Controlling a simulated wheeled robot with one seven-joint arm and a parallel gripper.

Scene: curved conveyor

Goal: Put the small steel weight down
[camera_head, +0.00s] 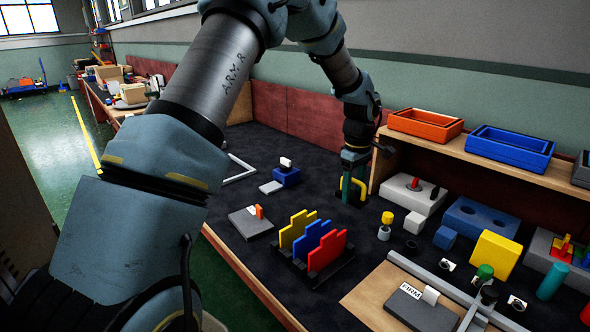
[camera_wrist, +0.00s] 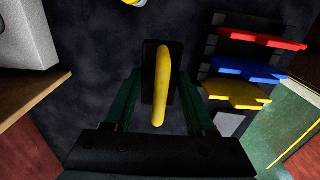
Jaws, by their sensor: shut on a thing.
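The small steel weight (camera_wrist: 150,56) shows in the wrist view as a dark block with a yellow handle running along its top. It lies between the two green fingers of my gripper (camera_wrist: 162,85), which is shut on it. In the head view my gripper (camera_head: 350,185) points down at the dark mat, with the yellow handle (camera_head: 361,184) of the weight beside the fingers. The weight's dark body is hard to tell from the mat, so I cannot tell whether its underside touches the mat.
A rack with yellow, blue and red plates (camera_head: 312,243) stands to the front left. A white block (camera_head: 408,193), a small yellow-topped piece (camera_head: 385,227) and a blue block (camera_head: 445,238) are on the right. An orange tray (camera_head: 426,124) sits on the shelf behind. Dark mat lies bare nearby.

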